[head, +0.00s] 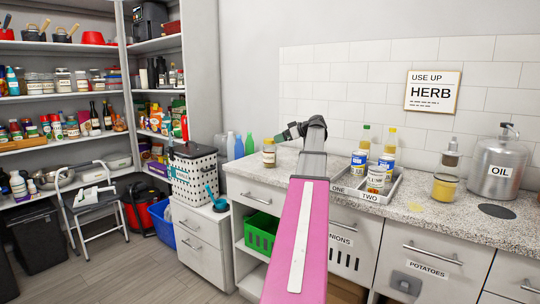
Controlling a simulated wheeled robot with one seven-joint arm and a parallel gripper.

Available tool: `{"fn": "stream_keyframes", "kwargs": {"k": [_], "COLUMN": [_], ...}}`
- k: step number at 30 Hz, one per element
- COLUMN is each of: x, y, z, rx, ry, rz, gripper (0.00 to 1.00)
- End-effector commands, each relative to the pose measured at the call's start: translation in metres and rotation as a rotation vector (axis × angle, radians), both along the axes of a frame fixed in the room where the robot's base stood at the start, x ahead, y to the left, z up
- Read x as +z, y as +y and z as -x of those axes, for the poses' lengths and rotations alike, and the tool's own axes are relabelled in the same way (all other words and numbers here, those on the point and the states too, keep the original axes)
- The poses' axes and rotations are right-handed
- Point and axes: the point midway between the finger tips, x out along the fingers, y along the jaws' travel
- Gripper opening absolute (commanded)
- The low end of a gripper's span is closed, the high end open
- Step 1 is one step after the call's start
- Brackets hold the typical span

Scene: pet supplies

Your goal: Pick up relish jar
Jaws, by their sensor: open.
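A small jar (268,153) with a pale label and a dark lid stands upright on the left end of the speckled counter. I take it as the relish jar, though its label is too small to read. My gripper (283,136) is at the end of my raised arm, just right of the jar and a little higher in the picture. It is open and points left. I see no contact with the jar, but the gap in depth is hard to judge. My pink arm covers part of the counter.
Further right are a yellow jar (445,187) and a metal oil container (497,168). A white perforated bin (195,178) and bottles stand left of the counter, with stocked shelves beyond.

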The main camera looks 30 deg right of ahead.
Motion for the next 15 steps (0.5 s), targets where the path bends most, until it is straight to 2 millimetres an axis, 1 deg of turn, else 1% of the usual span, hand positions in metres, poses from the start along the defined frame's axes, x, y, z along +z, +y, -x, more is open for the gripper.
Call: {"fn": "stream_keyframes", "kwargs": {"k": [1,8,15], "x": [-0.002,-0.007,-0.017], "y": [0.004,0.013,0.035], "z": [-0.005,-0.015,-0.037], "rx": [0.001,0.001,0.001], "ry": [0.0,0.001,0.002], "rz": [0.0,0.0,0.001], "gripper": [0.95,0.95,0.95]}}
